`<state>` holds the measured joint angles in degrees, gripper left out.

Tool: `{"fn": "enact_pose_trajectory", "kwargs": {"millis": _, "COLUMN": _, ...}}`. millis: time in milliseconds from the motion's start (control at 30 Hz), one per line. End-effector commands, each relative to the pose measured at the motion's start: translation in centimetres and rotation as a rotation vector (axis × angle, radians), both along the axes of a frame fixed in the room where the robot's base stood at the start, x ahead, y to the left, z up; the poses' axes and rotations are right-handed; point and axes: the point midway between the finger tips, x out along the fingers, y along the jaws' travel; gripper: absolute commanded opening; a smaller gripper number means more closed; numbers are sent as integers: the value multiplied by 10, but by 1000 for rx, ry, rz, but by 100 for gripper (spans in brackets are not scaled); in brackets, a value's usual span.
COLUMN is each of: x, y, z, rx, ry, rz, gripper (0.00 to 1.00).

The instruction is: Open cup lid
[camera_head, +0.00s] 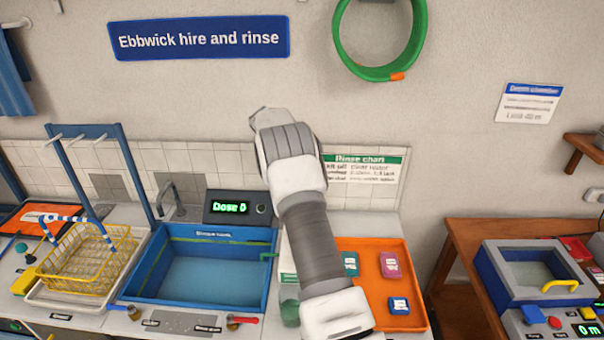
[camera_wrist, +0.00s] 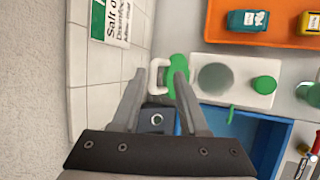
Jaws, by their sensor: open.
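My gripper (camera_wrist: 161,74) is open in the wrist view, its two fingers apart with nothing clearly held between them. A green rounded part (camera_wrist: 178,68), possibly the cup lid, shows just beyond the right fingertip. A white loop like a handle (camera_wrist: 154,76) shows between the fingertips; I cannot tell if either finger touches these parts. Beside them lies a white panel (camera_wrist: 235,90) with a grey disc (camera_wrist: 215,77) and a green round knob (camera_wrist: 264,85). In the head view my gripper (camera_head: 263,114) is raised before the wall, and my arm hides most of the panel.
A blue sink (camera_head: 157,277) lies left of my arm, with a "Dose 0" display box (camera_head: 251,208) behind it. An orange tray (camera_head: 364,312) with several small packs is at the right. A yellow wire basket (camera_head: 85,262) stands at the left. The wall is close behind my gripper.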

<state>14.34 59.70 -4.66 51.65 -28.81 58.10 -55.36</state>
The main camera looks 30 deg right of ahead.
Motion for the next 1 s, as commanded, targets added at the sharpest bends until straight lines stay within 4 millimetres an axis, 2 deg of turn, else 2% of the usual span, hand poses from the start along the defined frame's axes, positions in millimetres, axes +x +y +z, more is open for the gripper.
{"fn": "enact_pose_trajectory", "kwargs": {"millis": 400, "x": -7, "y": 54, "z": 86, "rx": 0, "ry": -4, "rz": 3, "gripper": 43}}
{"fn": "enact_pose_trajectory", "kwargs": {"millis": 600, "x": -10, "y": 71, "z": 116, "rx": 0, "ry": -3, "rz": 3, "gripper": 43}}
{"fn": "enact_pose_trajectory", "kwargs": {"millis": 800, "x": -11, "y": 77, "z": 127, "rx": 1, "ry": 0, "rz": 1, "gripper": 43}}
{"fn": "enact_pose_trajectory", "kwargs": {"millis": 1000, "x": -12, "y": 78, "z": 128, "rx": 1, "ry": 1, "rz": 0, "gripper": 43}}
